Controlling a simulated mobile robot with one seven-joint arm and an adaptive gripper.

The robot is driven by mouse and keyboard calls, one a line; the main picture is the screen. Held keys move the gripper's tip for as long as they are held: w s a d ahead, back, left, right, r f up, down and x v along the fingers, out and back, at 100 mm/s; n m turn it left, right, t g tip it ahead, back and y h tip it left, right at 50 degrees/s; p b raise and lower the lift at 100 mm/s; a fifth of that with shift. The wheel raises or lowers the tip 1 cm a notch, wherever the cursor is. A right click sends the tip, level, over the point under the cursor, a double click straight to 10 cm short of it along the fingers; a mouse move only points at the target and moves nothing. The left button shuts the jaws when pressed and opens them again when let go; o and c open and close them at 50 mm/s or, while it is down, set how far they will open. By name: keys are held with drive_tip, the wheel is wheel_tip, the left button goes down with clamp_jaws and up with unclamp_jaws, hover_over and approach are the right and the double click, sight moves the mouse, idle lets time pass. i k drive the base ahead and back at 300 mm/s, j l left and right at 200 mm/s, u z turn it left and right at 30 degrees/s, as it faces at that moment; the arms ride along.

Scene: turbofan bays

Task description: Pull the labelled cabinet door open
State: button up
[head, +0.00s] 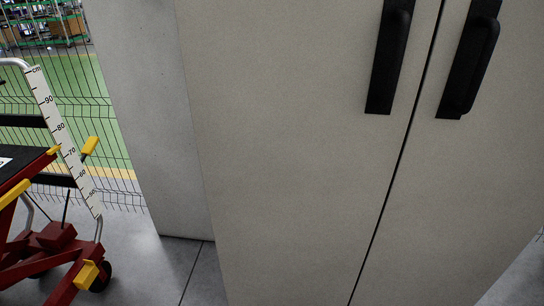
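A tall beige cabinet fills the middle and right of the head view. Its left door (290,150) and right door (480,200) meet at a narrow dark seam, and both look shut. A black handle (388,60) is on the left door near the seam. Another black handle (470,60) is on the right door. The tops of both handles are cut off by the picture's upper edge. No label shows on the visible part of either door. My gripper is not in view.
A red lift cart (55,240) with yellow parts and a measuring scale (65,140) stands at the left. A wire mesh fence (110,150) is behind it. Grey floor (195,270) is clear between cart and cabinet.

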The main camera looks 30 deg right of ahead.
sight(301, 110)
drive_tip(key=z, duration=0.8)
drive_tip(key=k+l+z, duration=0.1)
drive_tip(key=l, duration=0.3)
drive_tip(key=k+l, duration=0.15)
drive_tip(key=l, duration=0.3)
drive_tip(key=k+l+z, duration=0.15)
drive_tip(key=l, duration=0.3)
